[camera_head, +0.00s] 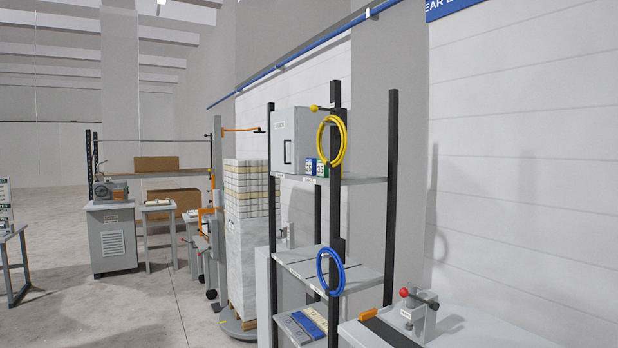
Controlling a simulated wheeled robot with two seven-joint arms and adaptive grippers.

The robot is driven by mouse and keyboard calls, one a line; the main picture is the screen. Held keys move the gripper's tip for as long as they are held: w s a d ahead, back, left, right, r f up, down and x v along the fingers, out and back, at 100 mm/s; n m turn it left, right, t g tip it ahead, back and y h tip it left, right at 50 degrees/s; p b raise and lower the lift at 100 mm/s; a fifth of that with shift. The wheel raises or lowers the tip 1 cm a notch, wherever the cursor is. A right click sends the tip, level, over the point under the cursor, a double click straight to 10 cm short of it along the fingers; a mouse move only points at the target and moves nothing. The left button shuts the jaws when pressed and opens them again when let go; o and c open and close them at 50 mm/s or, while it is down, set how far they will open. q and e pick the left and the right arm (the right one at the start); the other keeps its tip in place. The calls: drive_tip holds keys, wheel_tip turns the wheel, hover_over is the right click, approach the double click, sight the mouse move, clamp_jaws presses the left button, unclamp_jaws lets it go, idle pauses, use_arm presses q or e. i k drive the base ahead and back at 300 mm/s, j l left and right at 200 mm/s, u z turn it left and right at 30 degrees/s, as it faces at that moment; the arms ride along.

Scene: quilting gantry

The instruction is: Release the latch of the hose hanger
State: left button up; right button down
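A coiled yellow hose (342,146) hangs at the upper part of the front black post of a shelf rack. A dark hanger bracket (337,120) holds it against the post. A small yellow knob on a short lever (314,108) sticks out to the left at the top of this hanger. A coiled blue hose (319,272) hangs lower on the same post; its holder is mostly hidden. The latch detail is too small to make out. Neither of my grippers is in view.
The shelf rack (355,283) carries a grey cabinet (285,142) on top. A bench (480,338) with a red-knobbed clamp (419,308) stands at the lower right. A wrapped pallet stack (245,230) stands behind the rack.

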sight(314, 108)
drive_tip(key=i+l+u, duration=0.35)
drive_tip(key=i, duration=0.15)
drive_tip(key=i+l+u, duration=0.25)
drive_tip(key=i+u, duration=0.15)
drive_tip(key=i+l+u, duration=0.35)
drive_tip(key=i+l, duration=0.15)
